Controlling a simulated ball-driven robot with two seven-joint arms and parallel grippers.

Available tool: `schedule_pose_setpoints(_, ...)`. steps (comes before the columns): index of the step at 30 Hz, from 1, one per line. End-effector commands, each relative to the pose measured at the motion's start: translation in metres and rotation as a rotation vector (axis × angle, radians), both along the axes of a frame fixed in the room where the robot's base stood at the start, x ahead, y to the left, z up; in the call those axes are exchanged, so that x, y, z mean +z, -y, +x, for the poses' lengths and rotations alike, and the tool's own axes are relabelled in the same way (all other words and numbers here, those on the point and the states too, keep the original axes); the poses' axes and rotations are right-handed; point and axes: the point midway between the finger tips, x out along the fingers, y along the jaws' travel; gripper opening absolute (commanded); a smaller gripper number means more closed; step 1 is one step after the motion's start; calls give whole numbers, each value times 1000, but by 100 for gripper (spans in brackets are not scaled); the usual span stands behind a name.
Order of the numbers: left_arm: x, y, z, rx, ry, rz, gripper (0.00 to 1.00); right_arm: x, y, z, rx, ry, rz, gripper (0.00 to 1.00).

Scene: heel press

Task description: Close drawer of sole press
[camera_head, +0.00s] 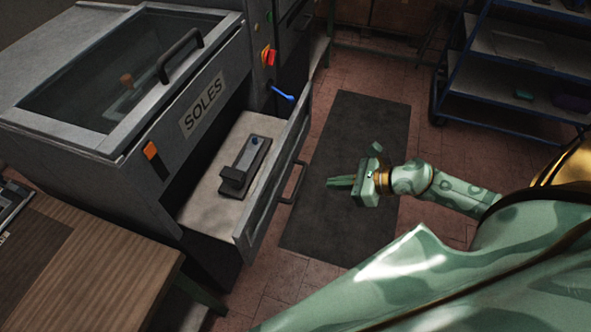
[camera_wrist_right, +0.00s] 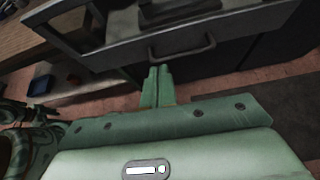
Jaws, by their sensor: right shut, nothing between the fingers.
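The sole press (camera_head: 170,110) is a grey machine labelled SOLES at the left in the head view. Its drawer (camera_head: 215,203) is pulled out, with a pale bed and a dark metal block (camera_head: 243,168) on it. The drawer's bar handle (camera_head: 294,183) is on its front face; the handle also shows in the right wrist view (camera_wrist_right: 183,54). My right gripper (camera_head: 332,183) is shut and empty, a short way in front of the handle, apart from it. In the wrist view its green fingers (camera_wrist_right: 158,85) point towards the drawer front. My left gripper is out of view.
A dark floor mat (camera_head: 340,130) lies before the press. A wooden table (camera_head: 90,265) stands at the lower left. A blue-framed shelf cart (camera_head: 515,70) is at the upper right. A blue lever (camera_head: 283,94) and a red switch (camera_head: 268,56) stick out beyond the drawer.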

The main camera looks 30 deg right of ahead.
Motion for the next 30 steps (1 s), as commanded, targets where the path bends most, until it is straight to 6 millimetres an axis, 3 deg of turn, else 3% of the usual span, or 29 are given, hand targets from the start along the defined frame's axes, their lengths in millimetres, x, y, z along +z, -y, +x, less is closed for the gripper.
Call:
schedule_pose_setpoints(6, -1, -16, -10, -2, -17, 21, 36, -8, -9, 12, 18, 23, -22, 0)
schedule_pose_setpoints(18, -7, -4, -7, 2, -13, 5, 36, -50, -56, 67, 15, 21, -18, 0)
schedule_pose_setpoints(24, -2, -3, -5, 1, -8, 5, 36, -49, -75, 88, 14, 21, -19, 0)
schedule_pose_setpoints(30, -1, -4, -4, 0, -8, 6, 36, -50, -81, 96, 14, 19, -21, 0)
